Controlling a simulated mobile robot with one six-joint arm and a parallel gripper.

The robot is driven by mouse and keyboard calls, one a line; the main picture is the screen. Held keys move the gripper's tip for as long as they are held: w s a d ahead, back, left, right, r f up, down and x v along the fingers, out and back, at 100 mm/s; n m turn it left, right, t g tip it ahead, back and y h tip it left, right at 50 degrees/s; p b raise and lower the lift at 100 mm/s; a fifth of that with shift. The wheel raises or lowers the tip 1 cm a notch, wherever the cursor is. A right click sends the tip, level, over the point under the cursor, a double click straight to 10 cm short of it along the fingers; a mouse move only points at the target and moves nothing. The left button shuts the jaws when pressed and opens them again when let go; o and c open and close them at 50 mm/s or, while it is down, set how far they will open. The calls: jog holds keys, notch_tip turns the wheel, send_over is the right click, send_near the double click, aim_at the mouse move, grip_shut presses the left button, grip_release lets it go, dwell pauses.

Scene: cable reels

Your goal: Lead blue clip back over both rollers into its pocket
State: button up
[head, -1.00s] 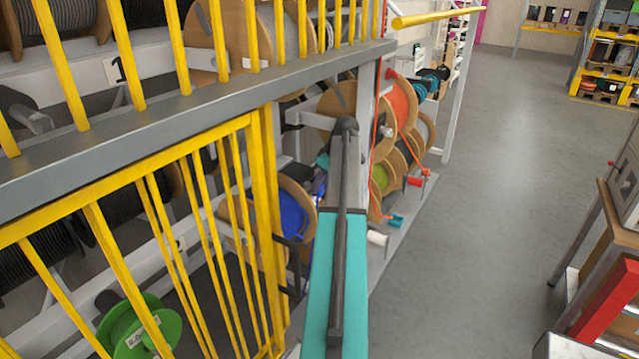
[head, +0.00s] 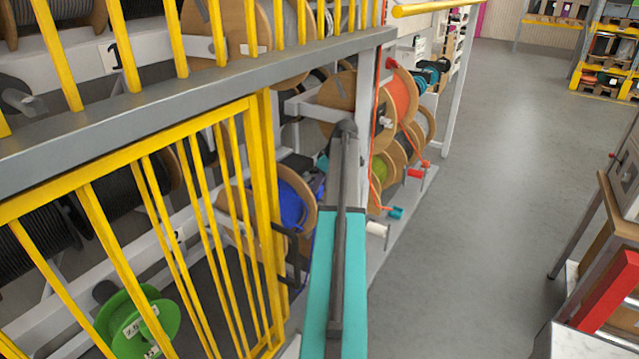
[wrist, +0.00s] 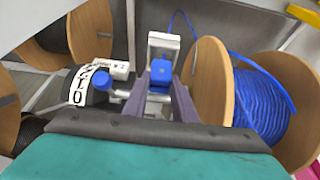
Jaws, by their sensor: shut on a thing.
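My gripper (wrist: 162,90) is in the wrist view, its two grey-violet fingers shut on the blue clip (wrist: 161,73). A white bracket (wrist: 163,43) stands just beyond the clip; I cannot tell whether they touch. A thin blue cable (wrist: 171,24) rises behind the bracket and arcs right, towards the blue cable reel (wrist: 208,88), which has wooden flanges and stands close to the right of the fingers. The reel also shows in the head view (head: 293,205), beyond the yellow bars. I cannot make out the two rollers or the pocket for certain.
A black labelled body (wrist: 90,92) with a blue knob (wrist: 101,82) sits close left of the fingers. In the head view, a yellow barred fence (head: 260,190) and grey rail (head: 190,100) stand at left. A green reel (head: 150,318) is lower left.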

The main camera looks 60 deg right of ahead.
jog(key=shift+f+b, duration=0.85)
jog(key=shift+f, duration=0.9)
jog(key=o, duration=1.1)
jog(key=shift+b+v, duration=2.25)
jog(key=shift+v, duration=4.65)
jog(key=shift+s, duration=0.1)
